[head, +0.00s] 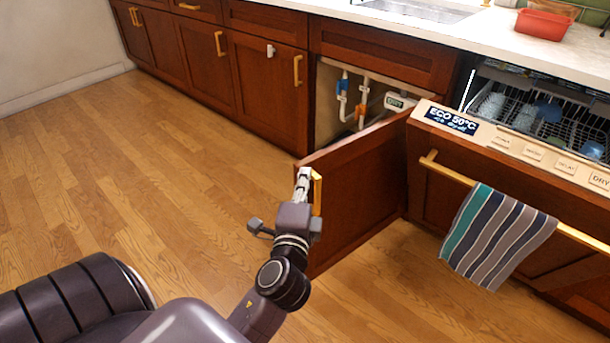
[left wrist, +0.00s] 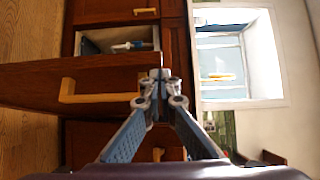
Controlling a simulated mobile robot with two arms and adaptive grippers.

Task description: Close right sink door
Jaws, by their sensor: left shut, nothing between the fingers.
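The right sink door (head: 365,195) is a dark wood panel standing open, swung out from the cabinet under the sink. Its gold handle (head: 317,194) is near the free edge and also shows in the left wrist view (left wrist: 68,92). My left gripper (head: 304,174) is shut and empty, at the upper part of the door's free edge beside the handle. Its closed fingertips (left wrist: 158,76) overlap the door's edge in the left wrist view. I cannot tell whether they touch the door. My right gripper is not in view.
The open sink cabinet (head: 325,105) shows white pipes inside. The dishwasher (head: 560,100) is open at the right, its lowered front close to the sink door, with a striped towel (head: 497,235) on its handle. The wood floor (head: 150,180) at left is clear.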

